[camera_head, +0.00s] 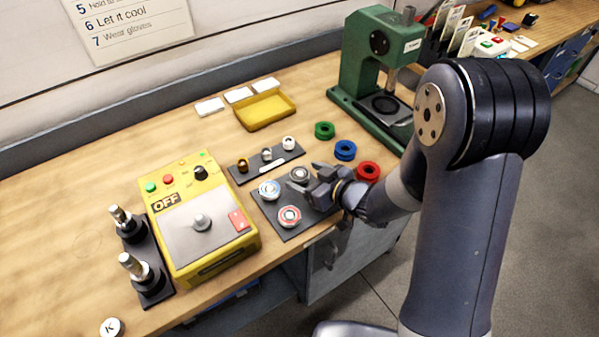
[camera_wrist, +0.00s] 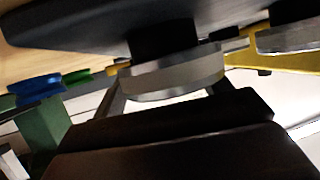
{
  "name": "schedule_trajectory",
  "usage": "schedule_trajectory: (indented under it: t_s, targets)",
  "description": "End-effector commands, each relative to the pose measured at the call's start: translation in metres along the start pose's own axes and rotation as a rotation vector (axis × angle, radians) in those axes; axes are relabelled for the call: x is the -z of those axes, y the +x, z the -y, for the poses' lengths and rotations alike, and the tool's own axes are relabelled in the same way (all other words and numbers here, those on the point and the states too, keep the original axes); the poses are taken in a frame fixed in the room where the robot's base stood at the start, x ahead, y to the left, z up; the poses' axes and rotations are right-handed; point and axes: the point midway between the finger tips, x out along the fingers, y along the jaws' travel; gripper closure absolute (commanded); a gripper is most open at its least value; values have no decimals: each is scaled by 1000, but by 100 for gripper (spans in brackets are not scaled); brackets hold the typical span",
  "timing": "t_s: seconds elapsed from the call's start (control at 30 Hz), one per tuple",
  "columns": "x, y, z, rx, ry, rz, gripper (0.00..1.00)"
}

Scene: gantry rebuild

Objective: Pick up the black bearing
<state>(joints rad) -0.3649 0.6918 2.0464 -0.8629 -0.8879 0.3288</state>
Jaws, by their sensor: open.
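The black bearing (camera_head: 299,173), a dark ring with a grey rim, sits at the back right of a dark board (camera_head: 268,208). In the wrist view a grey-rimmed bearing (camera_wrist: 172,76) on a short black post shows close up, with the board's dark edge above it. My gripper (camera_head: 304,179) is low beside the black bearing, reaching in from the right. In the wrist view its open fingers (camera_wrist: 168,92) lie on either side of the bearing. Whether they touch it I cannot tell.
A blue-centred bearing (camera_head: 269,189) and a red-centred bearing (camera_head: 289,215) share the board. Green (camera_head: 324,130), blue (camera_head: 345,150) and red (camera_head: 368,171) rings lie to the right. A green press (camera_head: 365,55), yellow tray (camera_head: 264,111) and yellow heater box (camera_head: 202,222) stand around.

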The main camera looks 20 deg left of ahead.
Motion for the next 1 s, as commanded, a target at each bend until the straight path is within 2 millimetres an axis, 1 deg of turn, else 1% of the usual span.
schedule_trajectory:
  t_s: [0.1,0.3,0.33,0.9,0.93,1.0]
  targets:
    - [0,6,0,0,0,1,27]
    - [0,6,0,0,0,0,27]
    - [0,6,0,0,0,0,29]
    - [0,6,0,0,0,0,76]
    - [0,6,0,0,0,0,78]
    - [0,6,0,-1,0,0,79]
